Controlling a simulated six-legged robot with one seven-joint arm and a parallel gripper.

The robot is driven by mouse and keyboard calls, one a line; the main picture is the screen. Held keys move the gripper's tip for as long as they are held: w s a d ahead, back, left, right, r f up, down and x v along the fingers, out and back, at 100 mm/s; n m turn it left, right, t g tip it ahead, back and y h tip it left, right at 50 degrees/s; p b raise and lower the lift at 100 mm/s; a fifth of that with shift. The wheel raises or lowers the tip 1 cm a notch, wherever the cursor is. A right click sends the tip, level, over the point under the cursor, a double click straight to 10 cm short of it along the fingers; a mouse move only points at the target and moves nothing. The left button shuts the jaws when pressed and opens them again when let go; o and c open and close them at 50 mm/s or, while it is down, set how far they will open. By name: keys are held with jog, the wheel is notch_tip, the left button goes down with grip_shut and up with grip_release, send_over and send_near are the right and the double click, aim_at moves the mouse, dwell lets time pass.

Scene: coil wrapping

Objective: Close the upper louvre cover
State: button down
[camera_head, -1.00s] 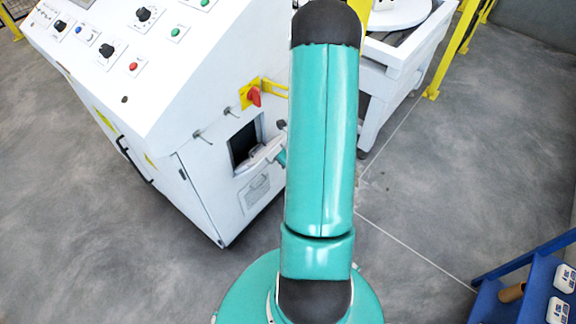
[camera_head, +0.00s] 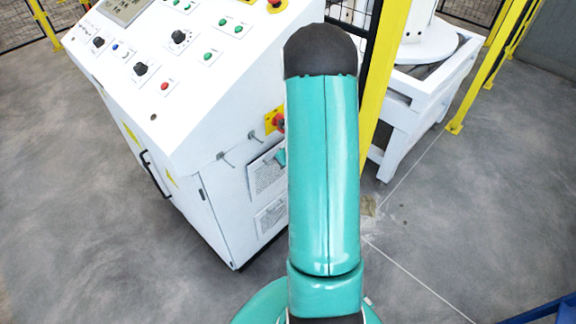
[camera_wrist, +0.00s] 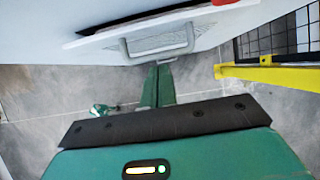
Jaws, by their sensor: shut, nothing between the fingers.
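The upper louvre cover (camera_head: 264,176) is on the side of the white cabinet, left of my arm, and lies close to the cabinet face. In the wrist view the cover (camera_wrist: 115,42) shows slats and a raised grey handle frame (camera_wrist: 158,46). A dark strip runs along its far edge, so it looks slightly ajar. My gripper (camera_wrist: 158,72) is shut and empty, its green fingers just below the handle frame; I cannot tell whether they touch. In the head view my arm hides most of the gripper. A second louvred panel (camera_head: 271,218) sits below.
The white cabinet (camera_head: 200,120) has a sloped control panel with knobs and buttons. A red and yellow switch (camera_head: 273,120) is above the cover. A yellow post (camera_head: 388,75) and a white machine frame (camera_head: 410,110) stand to the right. Grey floor is open at the right.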

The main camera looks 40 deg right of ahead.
jog(key=shift+w+r, duration=0.2)
jog(key=shift+w, duration=0.5)
